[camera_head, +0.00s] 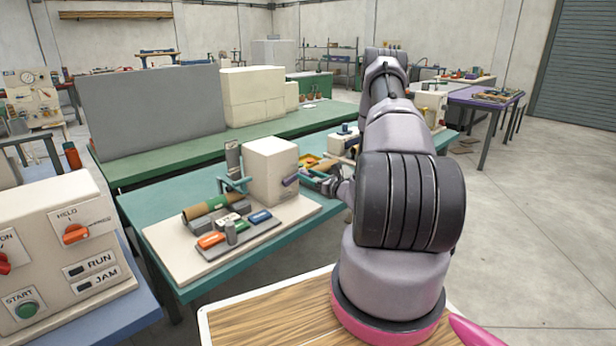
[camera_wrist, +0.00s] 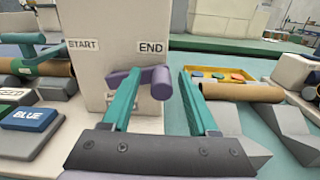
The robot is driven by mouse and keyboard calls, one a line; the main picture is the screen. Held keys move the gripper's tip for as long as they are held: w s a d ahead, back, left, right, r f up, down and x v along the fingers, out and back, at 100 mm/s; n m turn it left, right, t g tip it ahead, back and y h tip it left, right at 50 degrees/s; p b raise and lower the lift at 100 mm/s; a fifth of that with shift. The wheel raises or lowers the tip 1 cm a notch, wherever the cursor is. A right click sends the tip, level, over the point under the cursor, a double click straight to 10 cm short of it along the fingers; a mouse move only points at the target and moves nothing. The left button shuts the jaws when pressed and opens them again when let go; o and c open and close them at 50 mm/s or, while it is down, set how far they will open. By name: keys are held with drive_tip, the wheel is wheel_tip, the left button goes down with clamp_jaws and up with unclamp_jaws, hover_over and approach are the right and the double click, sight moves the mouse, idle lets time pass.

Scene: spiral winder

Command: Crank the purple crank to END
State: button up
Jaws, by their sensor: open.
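The purple crank (camera_wrist: 158,78) is on the front of a cream box (camera_wrist: 92,22); it also shows in the head view (camera_head: 291,180). The box carries a START label (camera_wrist: 82,45) on the left and an END label (camera_wrist: 151,48) on the right. The left finger hides part of the crank arm. Whether the fingers touch the handle I cannot tell.
A brown tube (camera_head: 206,207) and coloured buttons, including a BLUE one (camera_wrist: 36,118), sit left of the box on a pale base. A yellow tray (camera_wrist: 215,73) and another tube (camera_wrist: 242,92) lie to the right. Grey wedge-shaped blocks stand near my right finger.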

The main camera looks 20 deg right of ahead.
drive_tip(key=v, duration=1)
drive_tip(key=shift+s, duration=0.2)
drive_tip(key=shift+d, duration=0.1)
